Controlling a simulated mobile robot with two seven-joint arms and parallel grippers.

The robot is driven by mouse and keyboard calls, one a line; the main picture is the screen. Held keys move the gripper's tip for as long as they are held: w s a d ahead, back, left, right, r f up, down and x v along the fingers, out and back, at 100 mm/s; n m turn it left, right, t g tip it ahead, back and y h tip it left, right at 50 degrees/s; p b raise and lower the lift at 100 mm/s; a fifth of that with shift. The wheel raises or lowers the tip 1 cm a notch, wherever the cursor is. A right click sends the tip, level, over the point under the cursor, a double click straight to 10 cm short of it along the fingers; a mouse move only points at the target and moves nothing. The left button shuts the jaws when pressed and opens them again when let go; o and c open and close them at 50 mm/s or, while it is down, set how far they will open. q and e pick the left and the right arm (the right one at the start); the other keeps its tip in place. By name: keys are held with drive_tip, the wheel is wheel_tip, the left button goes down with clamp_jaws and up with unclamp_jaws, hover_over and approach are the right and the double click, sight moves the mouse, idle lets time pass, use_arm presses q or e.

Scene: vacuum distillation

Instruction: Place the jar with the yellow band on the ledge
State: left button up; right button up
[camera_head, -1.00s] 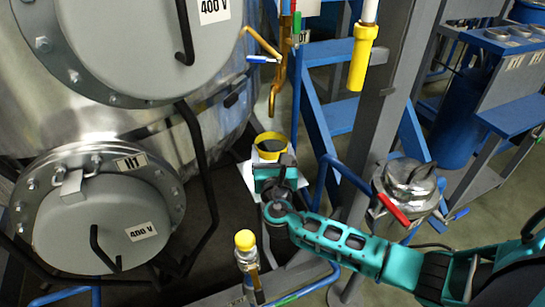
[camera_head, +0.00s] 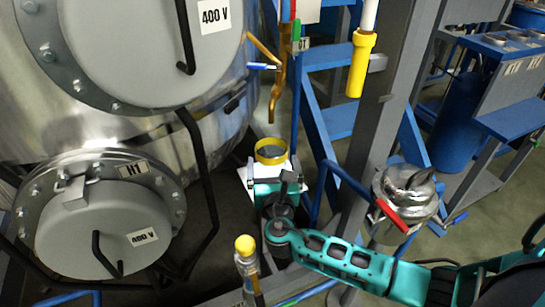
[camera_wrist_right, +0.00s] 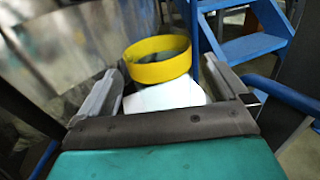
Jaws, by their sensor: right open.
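The jar with the yellow band (camera_head: 270,151) stands upright below the brass spout, on a white sheet on the ledge (camera_head: 243,181). In the right wrist view the yellow band (camera_wrist_right: 158,60) shows just beyond the fingertips, and the jar looks clear inside it. My right gripper (camera_head: 278,172) is open in front of the jar; in the wrist view its two fingers (camera_wrist_right: 172,82) are spread, with the white sheet seen between them. I cannot tell whether they touch the jar. My left gripper is not in view.
A brass spout (camera_head: 275,100) hangs above the jar. A steel tank with round grey hatches (camera_head: 105,230) fills the left. A grey post (camera_head: 375,130), blue frames and a steel pot with a red handle (camera_head: 403,200) stand at the right.

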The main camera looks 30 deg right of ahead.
drive_tip(key=p+v, duration=0.1)
drive_tip(key=v, duration=0.8)
drive_tip(key=shift+p, duration=0.3)
drive_tip(key=shift+s, duration=0.15)
